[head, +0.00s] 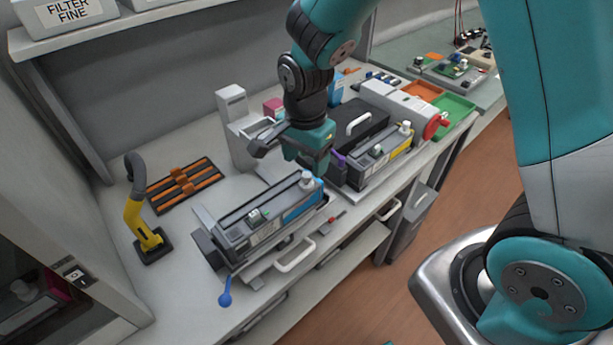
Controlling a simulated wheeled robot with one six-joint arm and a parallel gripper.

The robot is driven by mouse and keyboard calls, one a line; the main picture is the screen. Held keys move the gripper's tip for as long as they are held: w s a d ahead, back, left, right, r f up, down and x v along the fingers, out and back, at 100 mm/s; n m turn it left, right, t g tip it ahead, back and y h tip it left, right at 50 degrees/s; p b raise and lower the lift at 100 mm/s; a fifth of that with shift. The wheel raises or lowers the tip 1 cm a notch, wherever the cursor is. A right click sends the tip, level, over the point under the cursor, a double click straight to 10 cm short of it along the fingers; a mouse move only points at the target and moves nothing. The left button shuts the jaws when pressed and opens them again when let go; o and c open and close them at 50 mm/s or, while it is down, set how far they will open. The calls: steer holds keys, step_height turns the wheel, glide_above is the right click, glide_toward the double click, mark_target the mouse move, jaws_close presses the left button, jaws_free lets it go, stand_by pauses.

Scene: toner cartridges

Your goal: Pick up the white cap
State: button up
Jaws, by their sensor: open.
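A small white cap (306,179) stands on the right end of the near toner cartridge (262,215), a long grey block with a blue label. My gripper (300,161) is above and slightly behind this cap, open, with nothing visible between its fingers. The cap appears apart from the fingers, though the exact gap is hard to tell. A similar white cap (405,127) is on the second cartridge (375,160), which has a yellow label, further right.
A yellow-handled tool (139,215) stands at the left beside a black-and-orange rack (184,186). A white dispenser-like stand (238,128) is behind my gripper. A green tray (454,112) is at the far right. A blue-knobbed lever (225,292) projects at the front.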

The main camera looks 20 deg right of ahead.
mark_target(306, 174)
steer(key=shift+d+f+p, duration=0.1)
steer(key=shift+f+p, duration=0.9)
steer(key=shift+f, duration=1.65)
steer(key=c, duration=1)
steer(key=shift+c, duration=0.3)
steer(key=shift+r, duration=0.1)
